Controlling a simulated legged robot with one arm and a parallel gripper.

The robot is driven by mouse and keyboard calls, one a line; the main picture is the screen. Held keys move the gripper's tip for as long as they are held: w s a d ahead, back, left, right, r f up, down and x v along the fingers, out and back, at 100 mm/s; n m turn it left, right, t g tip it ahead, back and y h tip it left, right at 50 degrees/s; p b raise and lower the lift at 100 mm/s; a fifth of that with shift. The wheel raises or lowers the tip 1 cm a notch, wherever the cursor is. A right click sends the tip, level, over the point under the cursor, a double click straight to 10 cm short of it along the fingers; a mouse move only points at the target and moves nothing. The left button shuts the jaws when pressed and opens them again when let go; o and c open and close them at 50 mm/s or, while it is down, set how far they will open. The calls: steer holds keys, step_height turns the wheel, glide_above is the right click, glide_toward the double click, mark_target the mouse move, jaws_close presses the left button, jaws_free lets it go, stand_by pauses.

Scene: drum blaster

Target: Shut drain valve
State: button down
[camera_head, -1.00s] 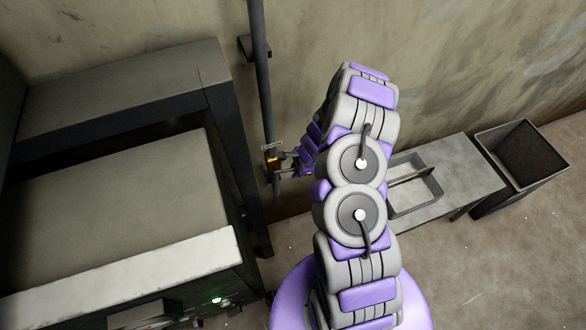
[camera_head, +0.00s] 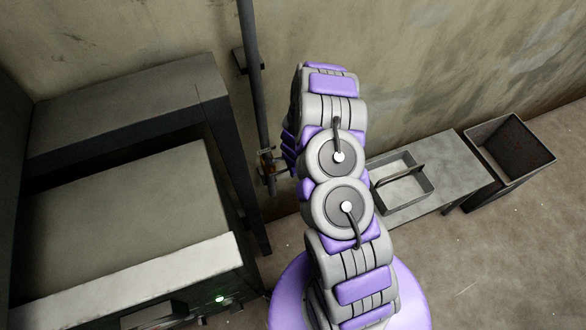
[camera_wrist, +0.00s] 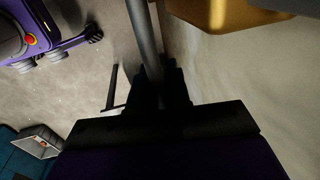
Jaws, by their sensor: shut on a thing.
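My gripper (camera_head: 282,170) is at the valve, mostly hidden behind my arm in the head view. In the wrist view, the dark fingers of my gripper (camera_wrist: 160,90) are close together at the lower end of a grey bar (camera_wrist: 144,40). I cannot tell whether this bar is the valve's handle or the pipe. A brass-coloured body (camera_wrist: 235,14) sits at the top right, close to the camera. The fingertip contact is dark.
A large grey cabinet (camera_head: 115,215) with a pale front edge stands left of the pipe. On the right are a low bench (camera_head: 455,170) with a handled tray (camera_head: 418,190) and an open dark bin (camera_head: 512,150). Bare floor (camera_head: 480,260) lies at the right front.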

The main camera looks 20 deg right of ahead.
steer(key=c, duration=1.5)
jaws_free()
steer(key=shift+o, duration=0.3)
steer(key=shift+w+a+f, duration=0.1)
steer(key=shift+w, duration=0.05)
steer(key=s+r+p, duration=0.1)
steer(key=r, duration=0.7)
steer(key=s+r, duration=0.2)
steer(key=r, duration=0.7)
steer(key=shift+s+a+p, duration=0.15)
steer(key=shift+s+p, duration=0.1)
steer(key=shift+p, duration=0.1)
steer(key=shift+r, duration=0.1)
